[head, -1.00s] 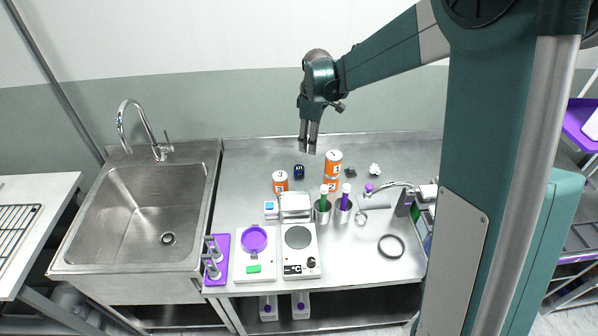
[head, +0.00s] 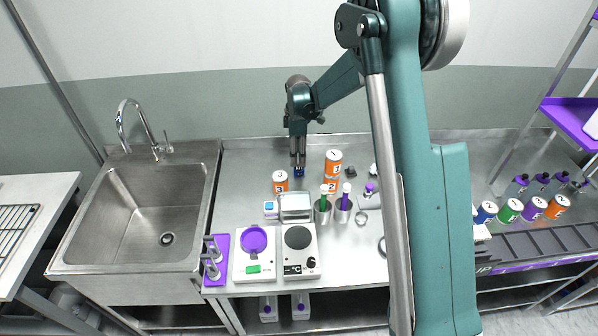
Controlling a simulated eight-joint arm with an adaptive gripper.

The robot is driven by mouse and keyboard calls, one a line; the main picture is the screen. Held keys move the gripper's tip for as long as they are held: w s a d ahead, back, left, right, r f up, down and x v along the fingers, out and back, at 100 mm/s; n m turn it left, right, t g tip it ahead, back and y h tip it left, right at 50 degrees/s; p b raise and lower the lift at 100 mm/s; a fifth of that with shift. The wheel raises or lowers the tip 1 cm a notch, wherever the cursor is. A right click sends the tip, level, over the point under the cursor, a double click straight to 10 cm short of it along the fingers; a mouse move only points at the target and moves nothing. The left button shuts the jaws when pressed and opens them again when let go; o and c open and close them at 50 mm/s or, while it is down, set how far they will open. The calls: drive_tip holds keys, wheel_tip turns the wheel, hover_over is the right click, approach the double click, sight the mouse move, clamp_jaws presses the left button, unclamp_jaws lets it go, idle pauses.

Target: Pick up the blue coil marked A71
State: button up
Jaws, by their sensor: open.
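The small dark blue coil (head: 299,174) stands on the steel worktop toward the back, left of the orange cans. Its marking is too small to read. My gripper (head: 298,163) is open and points straight down at the coil. Its fingertips overlap the top of the coil in the head view, and they hide part of it. I cannot tell whether the fingers are around the coil or still above it.
An orange can marked 3 (head: 280,182) stands close by at front left. Stacked orange cans (head: 333,161) stand to the right. The worktop behind is clear.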

sight(298, 168)
drive_tip(key=shift+f, duration=1.25)
drive_tip(key=shift+w+f, duration=0.1)
drive_tip(key=shift+f, duration=2.5)
drive_tip(key=c, duration=1)
